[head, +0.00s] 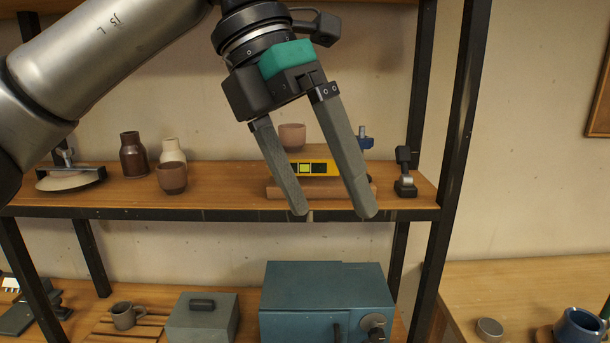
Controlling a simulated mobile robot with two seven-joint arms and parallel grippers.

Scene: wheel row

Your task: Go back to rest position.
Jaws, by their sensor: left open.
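My left gripper (336,214) comes in from the upper left on its silver arm. Its two long grey fingers point down and stand apart, with nothing held between them. It hangs in front of the upper wooden shelf (235,192), and the fingertips overlap the shelf's front edge in the head view. Behind the fingers lies a yellow device (315,167) with a small display, partly hidden by them. My right gripper is not in view.
On the upper shelf stand a brown bottle (133,158), a brown cup (172,178), a pinkish cup (292,137) and a small black device (404,175). A blue box (320,288) and a grey box (202,318) sit below. Dark posts frame the shelf.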

